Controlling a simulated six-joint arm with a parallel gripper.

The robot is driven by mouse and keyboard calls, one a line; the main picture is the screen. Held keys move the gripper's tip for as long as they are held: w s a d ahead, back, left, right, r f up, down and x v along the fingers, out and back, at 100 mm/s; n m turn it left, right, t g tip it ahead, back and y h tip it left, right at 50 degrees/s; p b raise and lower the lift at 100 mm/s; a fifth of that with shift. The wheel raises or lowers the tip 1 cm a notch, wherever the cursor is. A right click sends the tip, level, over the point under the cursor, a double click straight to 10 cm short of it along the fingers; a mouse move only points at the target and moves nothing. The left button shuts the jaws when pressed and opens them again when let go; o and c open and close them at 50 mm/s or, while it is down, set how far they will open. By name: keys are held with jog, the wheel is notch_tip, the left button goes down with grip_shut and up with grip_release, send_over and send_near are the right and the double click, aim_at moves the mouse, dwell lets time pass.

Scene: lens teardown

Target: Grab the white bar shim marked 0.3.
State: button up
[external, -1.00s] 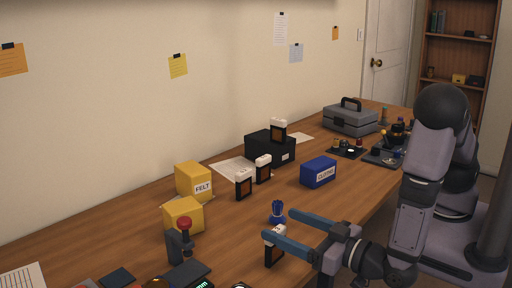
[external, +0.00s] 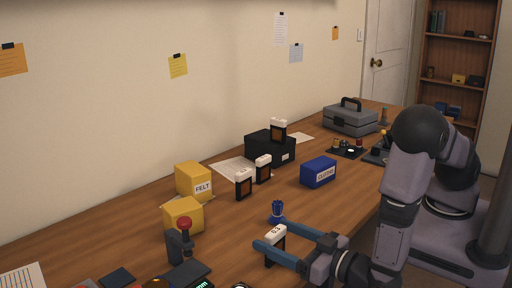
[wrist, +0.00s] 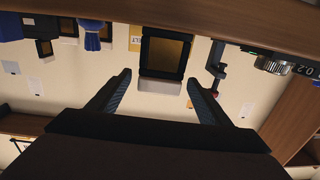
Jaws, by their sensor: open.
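A black block with a brown-orange window and a white bar on top (external: 275,232) stands upright on the table at the front. Dark marks show on the white bar, too small to read surely. My gripper (external: 272,236) is open, with one blue finger on each side of this white bar. In the wrist view the picture is upside down; the white bar (wrist: 160,86) lies between the fingertips (wrist: 159,79) with gaps on both sides. Similar white-topped blocks stand farther back: one left (external: 244,184), one beside it (external: 263,168), one by the black box (external: 278,129).
A blue knobbed piece (external: 277,211) stands just behind the fingers. Yellow boxes (external: 193,182) and a red-knobbed stand (external: 184,240) are to the left. A blue box (external: 318,172) and a black box (external: 270,148) stand farther back. The wood between is mostly clear.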

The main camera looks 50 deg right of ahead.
jog(key=w, duration=0.1)
jog(key=w+p, duration=0.1)
jog(key=w, duration=0.2)
jog(key=shift+r+p, duration=0.3)
jog(key=shift+w+f, duration=0.1)
jog(key=shift+w, duration=0.4)
jog(key=shift+a, duration=0.1)
jog(key=shift+c, duration=0.6)
jog(key=c, duration=1)
